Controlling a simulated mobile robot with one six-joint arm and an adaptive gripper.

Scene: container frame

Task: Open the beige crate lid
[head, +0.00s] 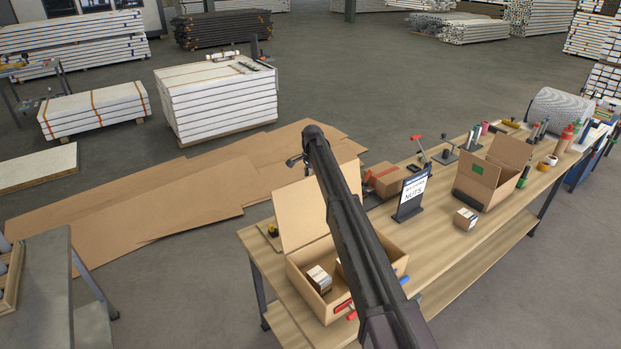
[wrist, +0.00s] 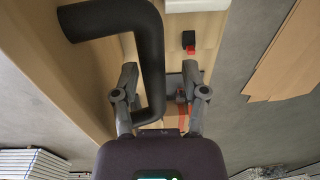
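The beige crate (head: 301,284) stands on the near left end of the wooden table in the head view. Its lid (head: 298,212) stands up at the back left edge, so the crate is open from above. A small white and brown box (head: 319,279) lies inside. My arm passes in front of the crate and hides part of its inside and right side. My gripper (head: 296,160) shows small at the arm's far end, beyond the lid. In the wrist view my gripper (wrist: 159,68) has its fingers spread apart, with no object clearly held. The crate is not clearly identifiable there.
A sign reading NUTS (head: 412,193), an open cardboard box (head: 480,183) and a small carton (head: 465,218) stand right of the crate. Flat cardboard sheets (head: 190,195) cover floor behind. A thick dark curved shape (wrist: 150,60) passes between the fingers in the wrist view.

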